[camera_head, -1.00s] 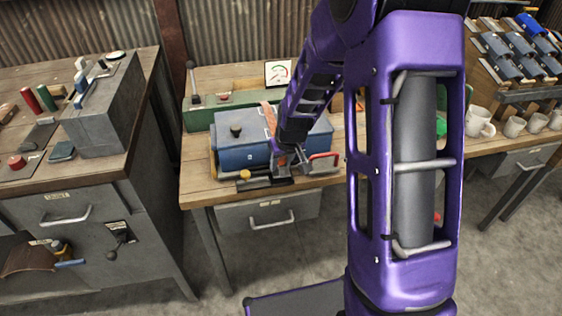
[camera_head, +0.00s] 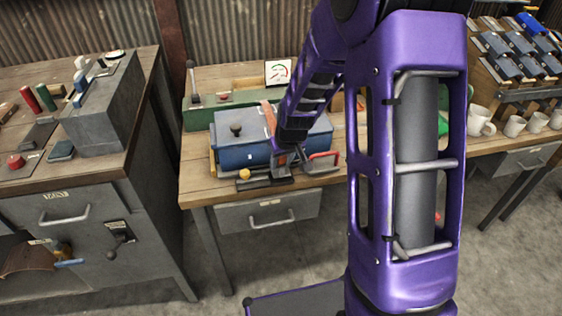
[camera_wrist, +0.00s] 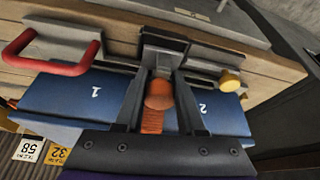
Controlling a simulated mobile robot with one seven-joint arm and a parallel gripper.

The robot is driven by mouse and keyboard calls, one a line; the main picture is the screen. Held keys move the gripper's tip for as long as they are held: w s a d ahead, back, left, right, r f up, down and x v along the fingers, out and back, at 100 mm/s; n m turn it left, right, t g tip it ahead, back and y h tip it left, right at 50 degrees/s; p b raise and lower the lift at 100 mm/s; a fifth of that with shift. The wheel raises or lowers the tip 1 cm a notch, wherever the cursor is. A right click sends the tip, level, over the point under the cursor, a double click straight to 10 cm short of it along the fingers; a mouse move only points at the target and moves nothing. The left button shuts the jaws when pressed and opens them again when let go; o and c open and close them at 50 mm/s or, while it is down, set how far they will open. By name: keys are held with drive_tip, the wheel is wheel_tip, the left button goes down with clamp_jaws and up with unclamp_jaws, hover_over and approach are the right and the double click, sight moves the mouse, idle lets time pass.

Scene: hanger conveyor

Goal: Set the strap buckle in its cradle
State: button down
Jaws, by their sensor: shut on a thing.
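My gripper (camera_wrist: 162,58) points at the front edge of the bench, in front of the blue case. It is shut on the grey strap buckle (camera_wrist: 161,62), which shows only partly between the fingers. The orange strap (camera_wrist: 153,118) runs from there between the fingers, over the blue case (camera_wrist: 70,98) marked 1 and 2. A dark grey bracket (camera_wrist: 164,40), seemingly the cradle, is at the fingertips. I cannot tell whether the buckle touches it. In the head view my gripper (camera_head: 283,164) hides the buckle, and part of the orange strap (camera_head: 269,114) shows.
A red handle (camera_wrist: 62,66) and a yellow knob (camera_wrist: 230,80) flank the gripper. A green box (camera_head: 200,116) and a gauge card (camera_head: 278,72) stand behind the case. Mugs (camera_head: 481,120) stand at the right. A grey drawer (camera_head: 268,214) is below the bench top.

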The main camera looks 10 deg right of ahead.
drive_tip(key=shift+f, duration=0.25)
idle(0.3)
drive_tip(key=shift+f, duration=0.8)
drive_tip(key=shift+c, duration=2.2)
unclamp_jaws()
drive_tip(key=p+v, duration=0.3)
drive_tip(key=v, duration=1.4)
drive_tip(key=shift+d+r, duration=0.15)
drive_tip(key=shift+r, duration=0.05)
